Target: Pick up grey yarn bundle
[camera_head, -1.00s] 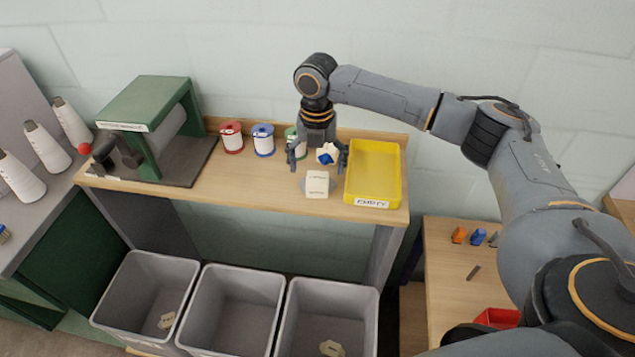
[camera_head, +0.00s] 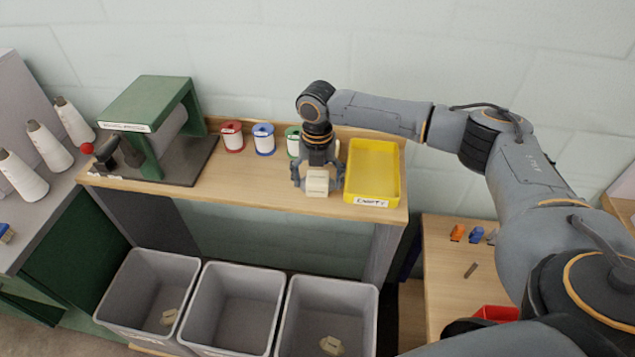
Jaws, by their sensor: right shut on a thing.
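The grey yarn bundle (camera_head: 317,183), with a pale label tag facing me, is on the wooden shelf top left of the yellow tray. My right gripper (camera_head: 317,180) comes down from above with its fingers on both sides of the bundle and is shut on it. The bundle seems to be still at shelf height; the gripper hides most of its grey part. My left gripper is not in view.
The yellow tray (camera_head: 373,172), labelled EMPTY, stands close right of the gripper. Red (camera_head: 232,136), blue (camera_head: 263,139) and green (camera_head: 293,141) spools stand behind left. A green press-like device (camera_head: 150,110) is further left. Grey bins (camera_head: 235,312) stand below. The shelf's middle is clear.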

